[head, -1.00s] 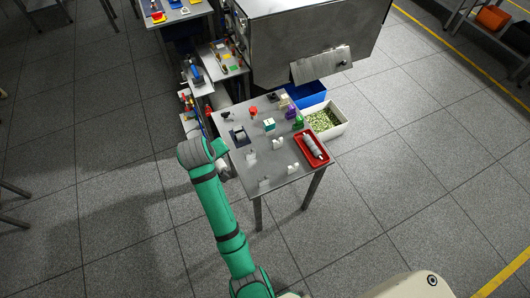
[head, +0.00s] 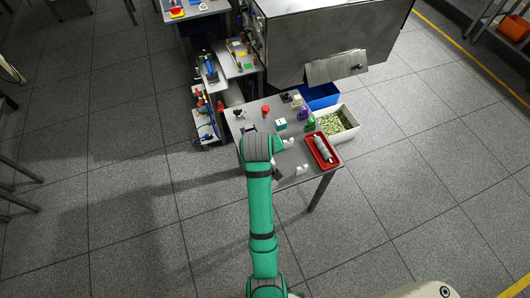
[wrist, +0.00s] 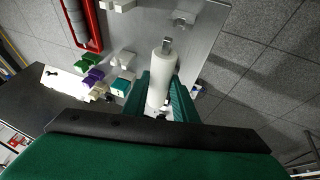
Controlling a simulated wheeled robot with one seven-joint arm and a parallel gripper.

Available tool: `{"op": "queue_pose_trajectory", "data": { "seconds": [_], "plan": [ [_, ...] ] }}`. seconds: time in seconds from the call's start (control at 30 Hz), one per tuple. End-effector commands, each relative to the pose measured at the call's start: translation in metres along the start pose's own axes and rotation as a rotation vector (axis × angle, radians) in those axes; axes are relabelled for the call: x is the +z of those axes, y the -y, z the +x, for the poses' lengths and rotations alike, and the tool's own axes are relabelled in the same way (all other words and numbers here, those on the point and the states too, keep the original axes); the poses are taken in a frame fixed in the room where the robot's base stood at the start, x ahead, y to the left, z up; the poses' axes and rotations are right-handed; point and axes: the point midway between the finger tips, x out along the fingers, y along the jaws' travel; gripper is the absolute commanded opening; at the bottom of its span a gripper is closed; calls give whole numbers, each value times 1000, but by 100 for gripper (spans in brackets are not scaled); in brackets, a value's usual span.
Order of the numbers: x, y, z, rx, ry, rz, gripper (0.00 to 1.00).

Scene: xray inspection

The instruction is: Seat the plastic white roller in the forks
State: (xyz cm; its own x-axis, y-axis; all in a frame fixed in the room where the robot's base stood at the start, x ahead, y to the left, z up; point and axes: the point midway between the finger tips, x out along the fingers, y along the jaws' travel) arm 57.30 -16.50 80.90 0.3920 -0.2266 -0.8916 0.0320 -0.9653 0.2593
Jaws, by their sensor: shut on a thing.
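The white roller (wrist: 161,80) is held between the green fingers of my gripper (wrist: 165,98) in the wrist view. It points along the picture's height, with a metal shaft end at its top. It looks raised above the table; the exact gap is unclear. In the head view two supports show, at the back (head: 288,143) and front (head: 302,169).
A red tray (head: 334,162) with a grey roller (head: 322,148) lies on the table's right side. Several small coloured items, including a teal-and-white block (head: 281,125), stand toward the back. A white bin (head: 350,135) and a blue bin (head: 320,97) are beyond the table.

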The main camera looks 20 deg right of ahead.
Motion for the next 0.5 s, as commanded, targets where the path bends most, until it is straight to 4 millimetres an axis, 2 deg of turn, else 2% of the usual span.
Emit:
{"op": "queue_pose_trajectory", "data": {
  "seconds": [0.5],
  "plan": [
    [17,12,41,-1,2,0,0]
  ]
}}
